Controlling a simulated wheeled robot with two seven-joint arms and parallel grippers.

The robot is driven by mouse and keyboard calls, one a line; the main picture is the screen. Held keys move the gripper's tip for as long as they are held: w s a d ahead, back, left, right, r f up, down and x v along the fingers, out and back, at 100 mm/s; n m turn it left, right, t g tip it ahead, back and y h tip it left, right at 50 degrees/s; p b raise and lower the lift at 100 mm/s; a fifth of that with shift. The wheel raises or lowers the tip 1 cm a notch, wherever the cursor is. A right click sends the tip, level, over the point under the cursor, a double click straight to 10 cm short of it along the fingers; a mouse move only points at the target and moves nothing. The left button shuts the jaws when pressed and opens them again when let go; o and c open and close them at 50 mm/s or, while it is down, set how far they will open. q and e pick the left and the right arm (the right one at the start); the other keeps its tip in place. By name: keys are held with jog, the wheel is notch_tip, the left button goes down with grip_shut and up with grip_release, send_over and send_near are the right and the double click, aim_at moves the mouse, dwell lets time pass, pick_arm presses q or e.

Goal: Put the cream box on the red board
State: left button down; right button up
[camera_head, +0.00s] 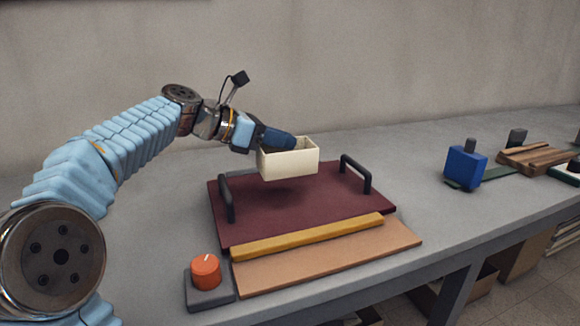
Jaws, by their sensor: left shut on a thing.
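The cream box (290,164) is an open-topped rectangular box in the middle of the head view. My left gripper (277,143) is shut on its left rear side, and its fingertips are partly hidden by the box. The box is over the rear part of the dark red board (290,205), with a shadow beneath it, and seems to be held just above the surface. The board lies flat on the grey table and has a black handle at its left (226,198) and right (356,174) ends. My right gripper is not in view.
A yellow bar (308,237) and a tan panel (330,257) lie along the board's front. An orange knob (206,271) on a grey base stands at front left. A blue block (465,167) and brown wooden slats (538,158) are at right. The table between board and blue block is clear.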

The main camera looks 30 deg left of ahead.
pick_arm(q)
jog(key=w+f, duration=0.3)
jog(key=shift+d+f, duration=0.1)
jog(key=shift+f, duration=0.2)
jog(key=f, duration=0.1)
jog(key=f+b, duration=0.1)
jog(key=f, duration=0.1)
jog(key=shift+w+f, duration=0.2)
jog(key=shift+f, duration=0.1)
jog(key=c, duration=1.2)
grip_release()
jog(key=v, duration=1.2)
jog(key=shift+p, duration=0.35)
